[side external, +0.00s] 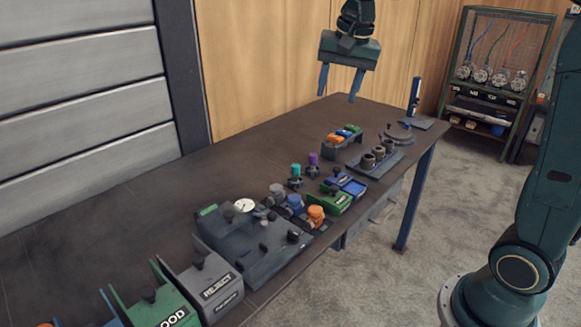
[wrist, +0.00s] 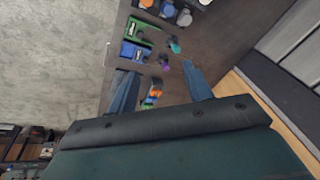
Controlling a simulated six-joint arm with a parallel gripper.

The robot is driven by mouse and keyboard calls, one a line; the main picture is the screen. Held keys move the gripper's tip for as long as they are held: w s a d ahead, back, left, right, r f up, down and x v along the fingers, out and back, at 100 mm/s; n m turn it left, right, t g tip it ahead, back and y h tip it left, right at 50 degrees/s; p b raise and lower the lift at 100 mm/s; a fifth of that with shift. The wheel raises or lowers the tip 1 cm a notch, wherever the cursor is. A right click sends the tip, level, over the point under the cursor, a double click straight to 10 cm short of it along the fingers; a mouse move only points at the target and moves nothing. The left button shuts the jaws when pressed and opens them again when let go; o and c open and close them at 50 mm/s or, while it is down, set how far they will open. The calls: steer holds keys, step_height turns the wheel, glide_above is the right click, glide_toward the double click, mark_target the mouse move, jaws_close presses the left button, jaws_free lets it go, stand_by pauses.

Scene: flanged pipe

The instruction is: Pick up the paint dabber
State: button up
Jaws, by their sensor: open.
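My gripper (side external: 339,96) is open and empty, high above the far part of the table. Its two fingers also show in the wrist view (wrist: 160,72), spread apart. No object is marked as the paint dabber. Two small upright capped items, one teal (side external: 295,171) and one purple (side external: 313,160), stand side by side near the table's middle and could be dabbers; I cannot tell which is meant. In the wrist view the teal one (wrist: 174,45) and the purple one (wrist: 163,61) lie beyond the fingertips. My gripper touches neither.
A rack of orange, blue and green pieces (side external: 344,136) stands below my gripper. Dark cylinders in a holder (side external: 374,158), green and blue trays (side external: 336,202), a grey fixture (side external: 250,245) and a REJECT bin (side external: 205,284) line the table's front. The table's wall side is clear.

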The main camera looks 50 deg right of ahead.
steer(key=w+d+f+m+g, duration=0.1)
steer(key=w+d+f+m, duration=0.5)
steer(key=w, duration=0.4)
steer(key=m+g, duration=0.2)
steer(key=m, duration=0.3)
glide_above(313, 154)
step_height(313, 154, down, 10)
steer(key=shift+a, duration=0.15)
steer(key=shift+f, duration=0.15)
steer(key=shift+f, duration=4.2)
steer(key=shift+s+f, duration=0.15)
steer(key=shift+f, duration=2.45)
steer(key=c, duration=1.1)
